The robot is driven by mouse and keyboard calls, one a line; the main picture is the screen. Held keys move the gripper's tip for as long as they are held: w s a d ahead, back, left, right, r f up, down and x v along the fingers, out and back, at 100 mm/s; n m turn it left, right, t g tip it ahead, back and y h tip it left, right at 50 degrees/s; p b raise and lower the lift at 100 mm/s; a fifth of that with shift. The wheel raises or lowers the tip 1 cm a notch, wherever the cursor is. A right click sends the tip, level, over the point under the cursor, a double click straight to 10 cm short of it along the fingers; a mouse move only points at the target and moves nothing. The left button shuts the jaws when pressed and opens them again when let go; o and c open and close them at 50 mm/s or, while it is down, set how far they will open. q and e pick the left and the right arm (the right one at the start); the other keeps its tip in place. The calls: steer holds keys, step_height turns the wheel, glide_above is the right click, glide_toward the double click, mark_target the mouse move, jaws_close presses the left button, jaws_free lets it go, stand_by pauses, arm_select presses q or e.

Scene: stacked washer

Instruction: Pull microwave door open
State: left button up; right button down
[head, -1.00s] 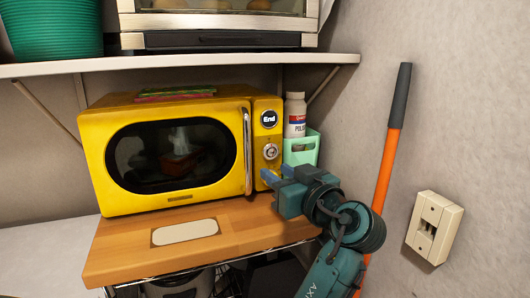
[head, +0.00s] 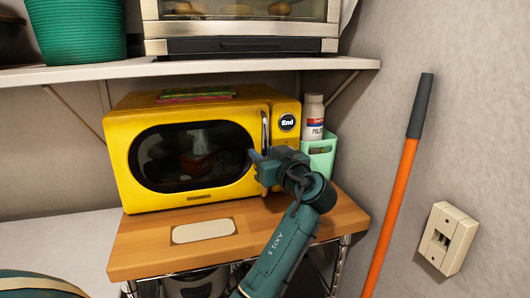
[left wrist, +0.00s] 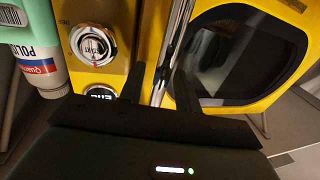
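The yellow microwave (head: 212,108) stands on a wooden board, its dark-windowed door (head: 195,155) closed. Its upright silver handle (head: 265,128) runs along the door's right edge, with the lower part hidden behind my gripper. My left gripper (head: 259,158) is in front of the handle. In the left wrist view, which is turned upside down, the handle (left wrist: 172,50) passes between the two spread fingers of my left gripper (left wrist: 160,88). A gap shows beside the handle, and whether a finger touches it cannot be told. My right gripper is not in view.
The wooden board (head: 135,250) tops a wire rack. A green holder (head: 322,160) with a white bottle (head: 313,112) stands right of the microwave. A shelf (head: 110,70) carries a toaster oven (head: 240,30). An orange pole (head: 395,210) leans at the right wall.

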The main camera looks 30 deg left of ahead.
arm_select(q)
steer(key=shift+c, duration=0.2)
jaws_close()
stand_by(0.4)
